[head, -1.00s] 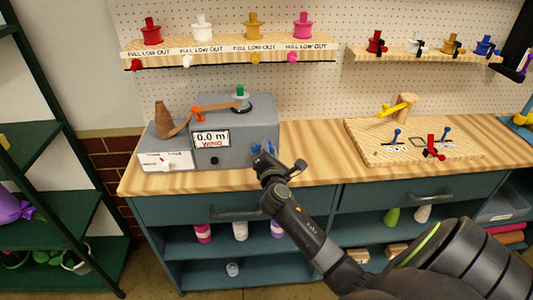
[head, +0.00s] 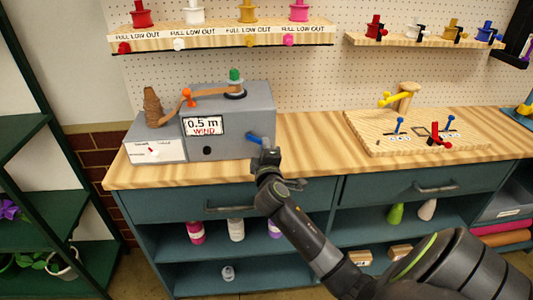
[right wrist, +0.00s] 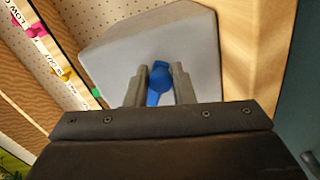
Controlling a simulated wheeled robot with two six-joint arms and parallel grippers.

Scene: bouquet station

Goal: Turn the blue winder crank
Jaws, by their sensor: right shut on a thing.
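The grey winder (head: 232,128) stands on the wooden bench top, with a display reading 0.5 m and WIND. My right gripper (head: 268,146) reaches up from below to the crank. In the right wrist view, the gripper (right wrist: 158,84) is shut on the blue crank (right wrist: 158,82), whose knob shows between the two fingers. A brown ribbon runs from a brown cone (head: 153,106) past an orange arm (head: 189,96) to a green-topped spool (head: 235,82) on the winder. My left gripper is not in view.
A wooden board (head: 375,137) with a yellow lever, blue levers and a red piece lies to the right on the bench. Shelves (head: 230,38) with coloured spools hang above. Bare bench top lies between winder and board.

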